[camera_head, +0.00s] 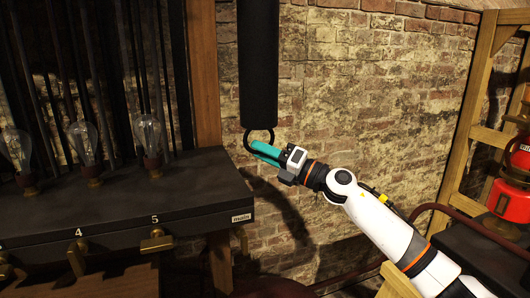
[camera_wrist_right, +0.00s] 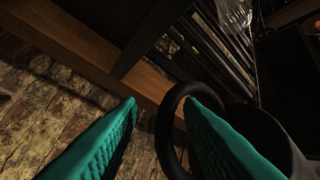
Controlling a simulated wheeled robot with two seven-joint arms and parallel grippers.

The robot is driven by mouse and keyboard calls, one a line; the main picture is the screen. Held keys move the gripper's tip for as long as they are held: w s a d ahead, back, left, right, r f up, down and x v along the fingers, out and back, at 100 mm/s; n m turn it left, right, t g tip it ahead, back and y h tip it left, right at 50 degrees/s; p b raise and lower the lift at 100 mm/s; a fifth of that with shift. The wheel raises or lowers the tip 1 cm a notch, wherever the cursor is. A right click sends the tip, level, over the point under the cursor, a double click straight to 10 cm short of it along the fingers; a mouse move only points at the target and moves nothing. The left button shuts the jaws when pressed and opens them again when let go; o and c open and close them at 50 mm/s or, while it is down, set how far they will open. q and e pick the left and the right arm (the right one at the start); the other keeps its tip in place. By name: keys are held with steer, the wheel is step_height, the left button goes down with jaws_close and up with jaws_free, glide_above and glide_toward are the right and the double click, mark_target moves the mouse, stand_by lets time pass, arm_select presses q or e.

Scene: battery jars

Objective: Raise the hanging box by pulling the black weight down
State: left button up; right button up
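The black weight (camera_head: 258,65) hangs upright as a long dark block at the top middle of the head view. A dark ring (camera_head: 246,143) is at its lower end. My right gripper (camera_head: 264,151) reaches up from the lower right to this ring. In the right wrist view, the two teal fingers (camera_wrist_right: 161,100) stand apart, and the ring (camera_wrist_right: 162,130) passes between them. The right-hand finger appears to be inside the ring, and a gap shows between the ring and the left-hand finger. The hanging box cannot be made out. My left gripper is not in view.
A dark console (camera_head: 120,205) with glass bulbs (camera_head: 84,142) and brass handles (camera_head: 157,241) stands at the left, close to the ring. A wooden post (camera_head: 203,75) rises behind it. A wooden frame (camera_head: 468,120) and a red lantern (camera_head: 508,200) are at the right.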

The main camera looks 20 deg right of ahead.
steer(key=shift+a+f, duration=0.1)
steer(key=b+v, duration=0.3)
steer(key=v, duration=0.9)
steer(key=shift+b, duration=0.35)
